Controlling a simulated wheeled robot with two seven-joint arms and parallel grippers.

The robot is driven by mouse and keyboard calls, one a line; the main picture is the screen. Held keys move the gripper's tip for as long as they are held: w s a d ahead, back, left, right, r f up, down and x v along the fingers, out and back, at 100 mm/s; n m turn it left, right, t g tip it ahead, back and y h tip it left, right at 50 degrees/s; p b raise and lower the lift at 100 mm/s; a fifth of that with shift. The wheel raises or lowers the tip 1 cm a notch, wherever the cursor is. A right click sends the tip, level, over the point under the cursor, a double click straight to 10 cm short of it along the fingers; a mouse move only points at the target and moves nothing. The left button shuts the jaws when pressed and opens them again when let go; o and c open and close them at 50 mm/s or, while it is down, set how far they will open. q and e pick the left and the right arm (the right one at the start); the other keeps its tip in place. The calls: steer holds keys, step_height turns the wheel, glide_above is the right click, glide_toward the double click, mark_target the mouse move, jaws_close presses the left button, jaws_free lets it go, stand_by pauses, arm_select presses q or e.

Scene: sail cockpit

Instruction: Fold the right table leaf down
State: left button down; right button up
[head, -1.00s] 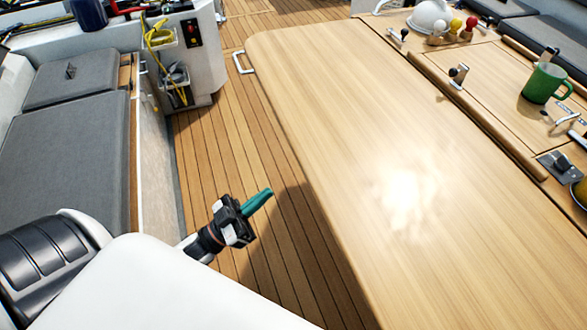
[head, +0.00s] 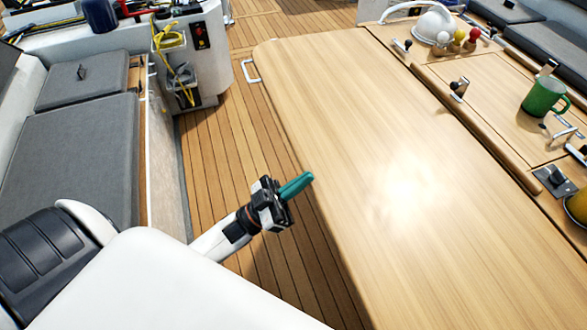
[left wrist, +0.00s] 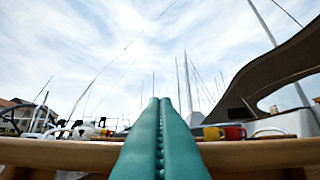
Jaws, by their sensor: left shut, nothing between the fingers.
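The table leaf (head: 330,120) is a broad light-wood panel, raised and level with the table's middle part. A white handle (head: 251,71) sits at its far left corner. My left gripper (head: 297,186) has teal fingers, shut with nothing between them. It is beside the leaf's left long edge, its tips close to that edge; I cannot tell if they touch. In the left wrist view the shut fingers (left wrist: 160,140) point toward a wooden edge (left wrist: 255,153) that crosses the picture. My right gripper is not in view. The leaf's underside is hidden.
The table's middle part carries a green mug (head: 543,97), a white dome-shaped thing (head: 432,24) and several small latches. A grey cushioned bench (head: 80,150) stands at left. Teak floor (head: 215,135) lies clear between bench and table. A white console (head: 205,75) stands at the far left.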

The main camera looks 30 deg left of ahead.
arm_select(q)
steer(key=shift+f, duration=0.45)
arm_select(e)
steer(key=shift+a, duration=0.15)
